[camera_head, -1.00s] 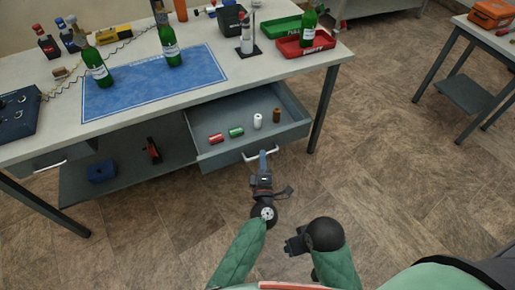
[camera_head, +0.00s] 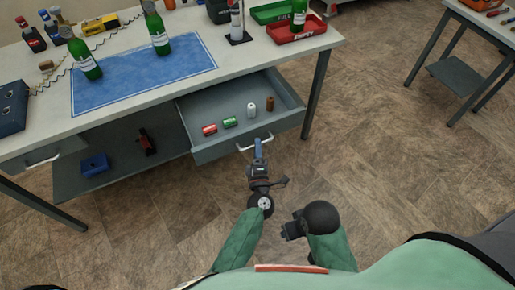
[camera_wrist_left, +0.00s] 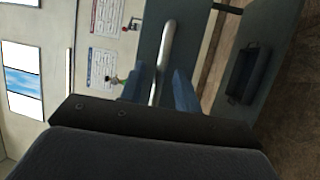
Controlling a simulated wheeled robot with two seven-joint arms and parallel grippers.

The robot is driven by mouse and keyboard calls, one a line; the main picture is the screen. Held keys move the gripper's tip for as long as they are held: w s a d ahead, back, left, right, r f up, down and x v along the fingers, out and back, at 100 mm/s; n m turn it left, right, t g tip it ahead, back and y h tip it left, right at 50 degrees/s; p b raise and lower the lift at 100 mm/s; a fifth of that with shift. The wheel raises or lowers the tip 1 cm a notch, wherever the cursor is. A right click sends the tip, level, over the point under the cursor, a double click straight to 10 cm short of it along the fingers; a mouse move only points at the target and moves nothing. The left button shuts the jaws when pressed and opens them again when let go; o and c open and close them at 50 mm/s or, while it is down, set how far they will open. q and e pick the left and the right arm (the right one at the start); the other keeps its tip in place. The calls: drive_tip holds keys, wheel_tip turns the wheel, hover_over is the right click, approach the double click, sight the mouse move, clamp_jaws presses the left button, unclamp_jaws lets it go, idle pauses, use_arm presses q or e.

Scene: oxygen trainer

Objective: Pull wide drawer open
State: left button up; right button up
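The wide drawer (camera_head: 218,145) stands pulled out from under the workbench, its inside showing. Its pale bar handle (camera_head: 255,143) is on the front face. My left gripper (camera_head: 258,148) is at the handle. In the left wrist view the handle (camera_wrist_left: 163,62) passes between the two blue fingers of my left gripper (camera_wrist_left: 160,92), which stand apart with gaps visible beside the bar. A red can (camera_head: 209,129), a green can (camera_head: 229,122), a white item (camera_head: 251,110) and a brown item (camera_head: 270,104) are in the drawer. My right gripper (camera_head: 293,229) is away from the drawer; its fingers are unclear.
The workbench (camera_head: 120,115) carries a blue mat (camera_head: 130,82), green bottles (camera_head: 160,38) and a red tray (camera_head: 297,32). A lower shelf (camera_head: 120,175) holds a blue bin (camera_head: 95,165). The floor in front and to the right is clear. Another table (camera_head: 470,60) stands at right.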

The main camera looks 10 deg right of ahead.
use_arm(q)
drive_tip(key=v, duration=0.7)
drive_tip(key=shift+s, duration=0.35)
drive_tip(key=s+a+f+m+g, duration=0.2)
drive_tip(key=s+a+m+g, duration=1.6)
drive_tip(key=s+a, duration=0.2)
drive_tip(key=shift+a, duration=0.75)
